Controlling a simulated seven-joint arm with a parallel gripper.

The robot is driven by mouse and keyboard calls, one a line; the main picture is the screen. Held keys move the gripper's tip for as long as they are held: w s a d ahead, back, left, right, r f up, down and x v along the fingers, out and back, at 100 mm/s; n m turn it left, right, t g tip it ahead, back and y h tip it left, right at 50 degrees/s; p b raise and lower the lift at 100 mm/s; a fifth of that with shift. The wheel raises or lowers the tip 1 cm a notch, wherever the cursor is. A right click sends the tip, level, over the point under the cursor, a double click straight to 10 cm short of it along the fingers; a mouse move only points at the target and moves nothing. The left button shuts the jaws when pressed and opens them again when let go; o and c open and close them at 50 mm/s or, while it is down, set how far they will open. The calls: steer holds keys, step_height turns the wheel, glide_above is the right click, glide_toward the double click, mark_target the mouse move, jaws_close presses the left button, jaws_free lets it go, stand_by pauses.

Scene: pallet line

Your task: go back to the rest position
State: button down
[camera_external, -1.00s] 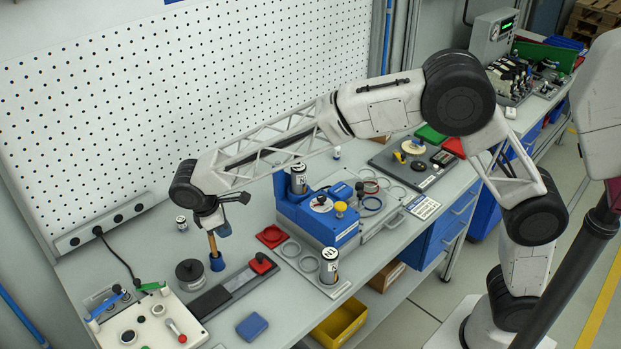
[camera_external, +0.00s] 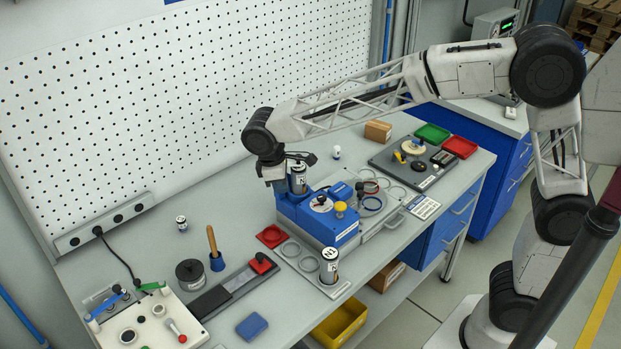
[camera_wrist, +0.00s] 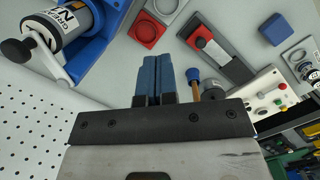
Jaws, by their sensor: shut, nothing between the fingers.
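My gripper (camera_external: 281,188) hangs above the bench, at the left end of the blue fixture (camera_external: 330,229) and beside the labelled can (camera_external: 298,179) standing there. In the external view its fingers blend with the blue fixture, so contact there cannot be told. In the wrist view the two blue fingers of my gripper (camera_wrist: 154,80) lie together with nothing between them. The labelled can (camera_wrist: 70,25) is in the upper left of that view. The wooden-handled tool (camera_external: 212,241) stands upright in a blue foot on the bench, apart from my gripper.
A second can (camera_external: 329,265) stands at the fixture's front. A red tray (camera_external: 271,236), a dark round pot (camera_external: 190,272) and a control box (camera_external: 150,325) lie to the left. The perforated wall panel (camera_external: 180,110) rises behind.

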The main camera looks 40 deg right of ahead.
steer(key=s+d+r+m+t+y, duration=0.1)
steer(key=s+d+r+m, duration=0.1)
steer(key=s+d, duration=0.65)
steer(key=s+d+r+m+t, duration=0.1)
steer(key=s+d+r+m, duration=0.3)
steer(key=d, duration=0.7)
steer(key=s+d+f+m, duration=0.1)
steer(key=s+d, duration=0.2)
steer(key=s, duration=0.3)
steer(key=s+d+f+m+t, duration=0.1)
steer(key=s+d+f, duration=0.1)
steer(key=s+d, duration=0.2)
steer(key=s+d+f+m+y, duration=0.1)
steer(key=s+d, duration=0.3)
steer(key=s, duration=0.5)
steer(key=shift+s+f+m+t, duration=0.3)
steer(key=shift+s+f, duration=0.1)
steer(key=shift+f, duration=0.3)
